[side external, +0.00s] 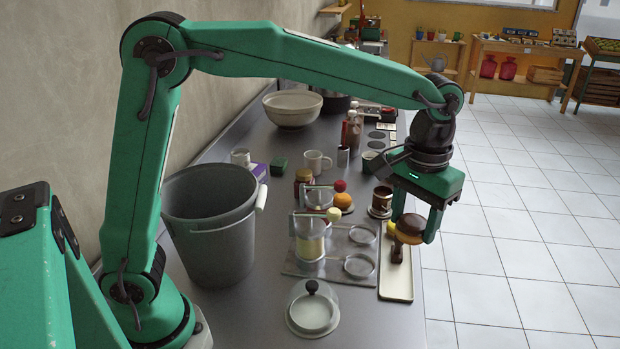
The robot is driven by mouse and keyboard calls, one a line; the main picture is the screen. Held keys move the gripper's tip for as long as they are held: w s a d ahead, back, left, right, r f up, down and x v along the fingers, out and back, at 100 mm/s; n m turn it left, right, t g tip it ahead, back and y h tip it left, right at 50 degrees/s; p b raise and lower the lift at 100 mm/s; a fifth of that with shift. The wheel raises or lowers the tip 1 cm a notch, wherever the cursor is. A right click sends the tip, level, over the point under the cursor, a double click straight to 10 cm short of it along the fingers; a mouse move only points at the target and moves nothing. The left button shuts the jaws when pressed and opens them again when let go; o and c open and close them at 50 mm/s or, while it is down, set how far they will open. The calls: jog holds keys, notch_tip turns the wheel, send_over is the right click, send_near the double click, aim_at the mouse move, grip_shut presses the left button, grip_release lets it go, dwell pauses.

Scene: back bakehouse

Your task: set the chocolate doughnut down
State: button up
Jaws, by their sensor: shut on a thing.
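My gripper (412,226) points down in the side external view, at the right side of the counter. It is shut on the chocolate doughnut (410,224), a round brown thing between its two fingers. The doughnut is over or beside the far part of a long cream tray (397,286). I cannot tell how high above the tray it is. A small dark brown thing (397,252) shows just below the doughnut, and a yellow thing (391,236) shows behind the left finger, partly hidden.
A glass dispenser (310,243) and round-ended holders stand on a grey plate left of the tray. A clear dome lid (313,311) lies in front. A grey bucket (213,233) is at left. A brown cup (381,198) stands behind the gripper. The counter's right edge is close by.

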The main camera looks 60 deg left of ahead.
jog(key=w+a+n, duration=0.3)
jog(key=a+n, duration=0.6)
jog(key=a, duration=1.6)
jog(key=s+a+n, duration=0.4)
jog(key=a, duration=0.6)
jog(key=s+a+n, duration=0.4)
jog(key=s+a, duration=0.1)
jog(key=a, duration=0.5)
jog(key=shift+s+a+f, duration=0.1)
jog(key=shift+a+f, duration=0.05)
jog(key=shift+f, duration=3.55)
jog(key=shift+a+f, duration=0.15)
jog(key=shift+f, duration=3.55)
jog(key=shift+s+a+f, duration=0.1)
jog(key=shift+a+f, duration=0.05)
jog(key=shift+f, duration=3.55)
